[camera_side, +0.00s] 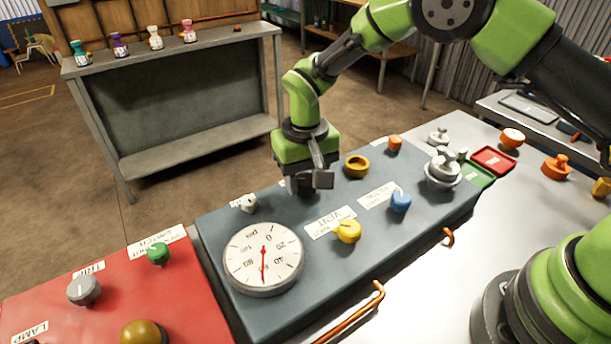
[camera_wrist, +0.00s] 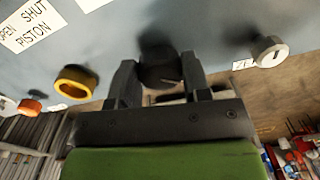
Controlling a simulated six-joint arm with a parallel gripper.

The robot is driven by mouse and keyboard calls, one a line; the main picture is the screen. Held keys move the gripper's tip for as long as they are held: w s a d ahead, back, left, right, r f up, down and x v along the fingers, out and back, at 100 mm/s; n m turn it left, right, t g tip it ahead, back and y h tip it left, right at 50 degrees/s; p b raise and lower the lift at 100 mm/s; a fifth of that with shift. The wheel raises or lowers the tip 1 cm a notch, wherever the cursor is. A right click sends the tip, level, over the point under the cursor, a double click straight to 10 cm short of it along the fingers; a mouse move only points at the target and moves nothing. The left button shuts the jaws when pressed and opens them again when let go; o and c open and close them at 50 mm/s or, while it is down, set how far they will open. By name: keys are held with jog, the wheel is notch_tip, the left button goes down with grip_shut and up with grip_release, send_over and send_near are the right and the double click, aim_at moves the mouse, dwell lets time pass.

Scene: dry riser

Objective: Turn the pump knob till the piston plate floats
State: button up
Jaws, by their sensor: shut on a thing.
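My gripper (camera_side: 310,184) is low over the blue-grey panel (camera_side: 300,215). In the wrist view its two fingers (camera_wrist: 160,80) are on either side of a dark round knob (camera_wrist: 160,62), which I take for the pump knob. They are shut on it. The knob is mostly hidden by my gripper in the side view. A silvery round plate (camera_side: 443,174) with grey metal pieces on it, perhaps the piston plate, stands at the panel's right end. I cannot tell whether it floats. The white psi gauge (camera_side: 263,256) with a red needle lies at the panel's front left.
Near my gripper are a yellow ring (camera_side: 357,165), white knob (camera_side: 246,203), yellow knob (camera_side: 348,231), blue knob (camera_side: 400,200) and orange knob (camera_side: 394,143). A red panel (camera_side: 160,310) is left. Red (camera_side: 493,160) and green (camera_side: 478,174) trays lie right.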

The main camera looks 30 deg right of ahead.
aim_at(305, 179)
jog(key=o, duration=0.9)
jog(key=shift+o, duration=0.2)
notch_tip(305, 179, up, 10)
